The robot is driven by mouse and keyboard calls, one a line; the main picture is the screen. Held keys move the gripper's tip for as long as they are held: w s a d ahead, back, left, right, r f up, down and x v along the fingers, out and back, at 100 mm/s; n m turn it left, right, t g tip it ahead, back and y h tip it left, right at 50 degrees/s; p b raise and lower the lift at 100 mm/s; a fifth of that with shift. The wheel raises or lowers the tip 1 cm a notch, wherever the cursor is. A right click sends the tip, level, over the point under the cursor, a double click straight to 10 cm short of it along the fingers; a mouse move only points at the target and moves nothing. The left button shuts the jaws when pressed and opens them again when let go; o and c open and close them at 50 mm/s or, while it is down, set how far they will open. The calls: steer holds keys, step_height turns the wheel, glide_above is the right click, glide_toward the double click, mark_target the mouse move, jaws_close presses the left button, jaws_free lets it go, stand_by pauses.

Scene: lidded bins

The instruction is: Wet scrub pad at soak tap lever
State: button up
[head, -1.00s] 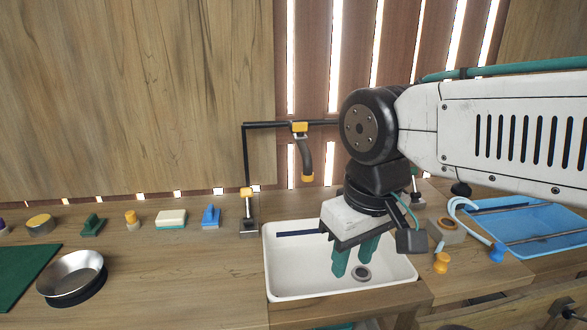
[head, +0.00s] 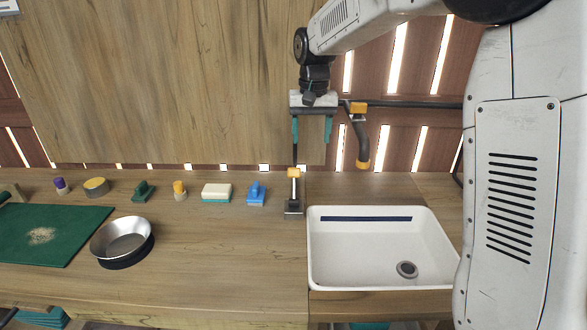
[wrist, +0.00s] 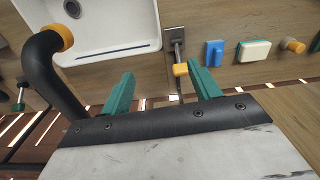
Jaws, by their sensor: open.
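A cream pad with a teal underside (head: 216,192), which looks like the scrub pad, lies flat on the wooden counter; the wrist view shows it at upper right (wrist: 253,51). The tap lever, a metal post with a yellow-orange knob (head: 294,173), stands at the basin's left back corner. My gripper (head: 311,139) is open and empty, fingers pointing down, above the lever in the head view. In the wrist view the lever knob (wrist: 181,69) shows between the fingertips (wrist: 161,80), nearer the right finger. The black spout with a yellow tip (head: 363,145) hangs beside my gripper.
The white basin (head: 330,270) with a drain is right of the lever. A blue brush (head: 256,194) lies between pad and lever. Left are a yellow-topped item (head: 179,190), a green tool (head: 143,191), a metal bowl (head: 122,240) and a green mat (head: 70,255). The front counter is clear.

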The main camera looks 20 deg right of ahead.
glide_toward(294, 186)
steer(key=shift+m, duration=0.4)
steer(key=w+r, duration=0.1)
steer(key=w+d+r, duration=0.1)
steer(key=w, duration=0.1)
steer(key=shift+r, duration=0.4)
step_height(294, 186, down, 8)
steer(key=shift+w+r, duration=0.1)
steer(key=shift+c, duration=0.3)
